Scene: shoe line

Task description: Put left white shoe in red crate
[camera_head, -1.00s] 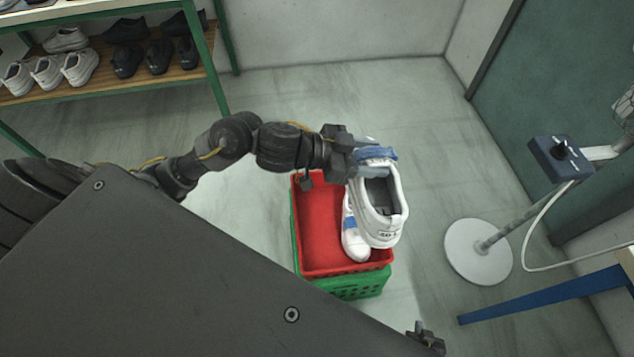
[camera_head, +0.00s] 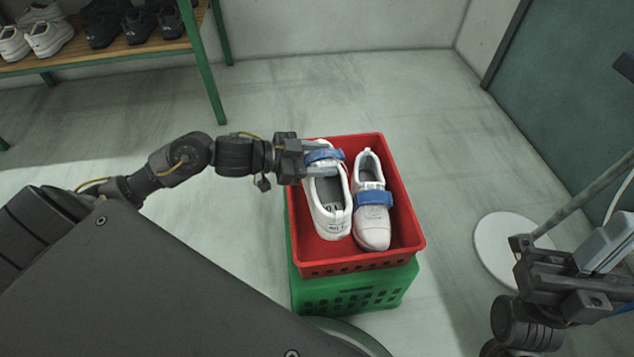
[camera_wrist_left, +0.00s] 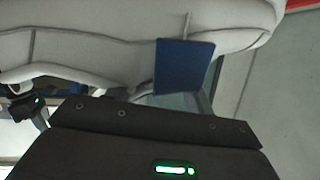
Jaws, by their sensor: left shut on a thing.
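My left gripper (camera_head: 330,160) is shut on a white shoe (camera_head: 330,215) with a blue strap, gripping it near the strap. The held shoe is over the left half of the red crate (camera_head: 402,190), with its heel toward the front. I cannot tell whether its sole touches the crate floor. A second white shoe (camera_head: 371,228) with a blue strap lies in the right half of the crate, toe toward the front. In the left wrist view the held shoe (camera_wrist_left: 100,55) fills the top. My right gripper (camera_head: 565,275) is at the lower right, clear of the crate; its jaw opening is unclear.
The red crate sits on a green crate (camera_head: 350,298). A shelf (camera_head: 110,52) with white and black shoes stands at the back left. A round white stand base (camera_head: 500,245) is on the floor to the right. The floor behind the crates is clear.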

